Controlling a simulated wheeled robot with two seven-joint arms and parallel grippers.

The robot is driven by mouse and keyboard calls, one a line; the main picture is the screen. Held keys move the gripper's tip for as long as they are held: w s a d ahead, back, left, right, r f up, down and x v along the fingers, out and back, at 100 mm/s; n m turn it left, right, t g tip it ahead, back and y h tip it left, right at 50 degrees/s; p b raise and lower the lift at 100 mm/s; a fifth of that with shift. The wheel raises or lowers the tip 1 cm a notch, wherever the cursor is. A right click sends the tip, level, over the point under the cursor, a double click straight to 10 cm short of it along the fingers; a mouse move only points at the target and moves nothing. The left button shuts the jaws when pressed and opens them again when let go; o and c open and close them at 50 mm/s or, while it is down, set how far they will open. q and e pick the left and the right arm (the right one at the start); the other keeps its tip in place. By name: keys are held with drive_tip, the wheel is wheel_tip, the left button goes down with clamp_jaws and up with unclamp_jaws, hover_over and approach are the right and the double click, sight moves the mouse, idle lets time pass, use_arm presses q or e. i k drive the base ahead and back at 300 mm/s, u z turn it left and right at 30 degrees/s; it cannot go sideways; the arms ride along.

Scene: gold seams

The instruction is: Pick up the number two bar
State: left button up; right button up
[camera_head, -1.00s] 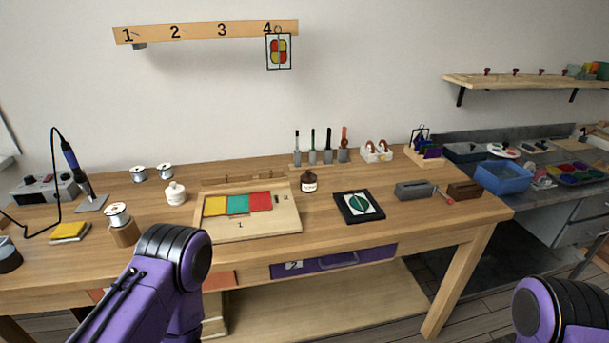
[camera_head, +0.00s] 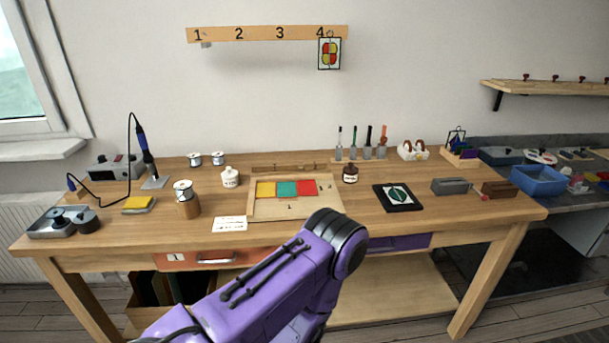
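A pale wooden tray (camera_head: 262,211) lies on the workbench, holding a yellow, a teal and a red panel side by side. A "1" is marked on its front part, and a small dark mark is at its right side, too small to read now. Thin brown bars (camera_head: 290,167) lie along the back of the tray; I cannot read a number on them. My purple left arm rises from the bottom in front of the bench, ending in a black joint that covers the tray's front right corner. Neither gripper is in view.
A white card (camera_head: 229,224), a spool on a wooden block (camera_head: 187,205), a white jar (camera_head: 230,177) and a brown bottle (camera_head: 350,174) surround the tray. A dark framed leaf tile (camera_head: 398,197) lies to the right. An orange drawer (camera_head: 215,258) marked 1 is below.

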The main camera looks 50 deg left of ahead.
sight(317, 165)
drive_tip(key=z, duration=0.15)
drive_tip(key=k, duration=0.2)
drive_tip(key=u, duration=1.05)
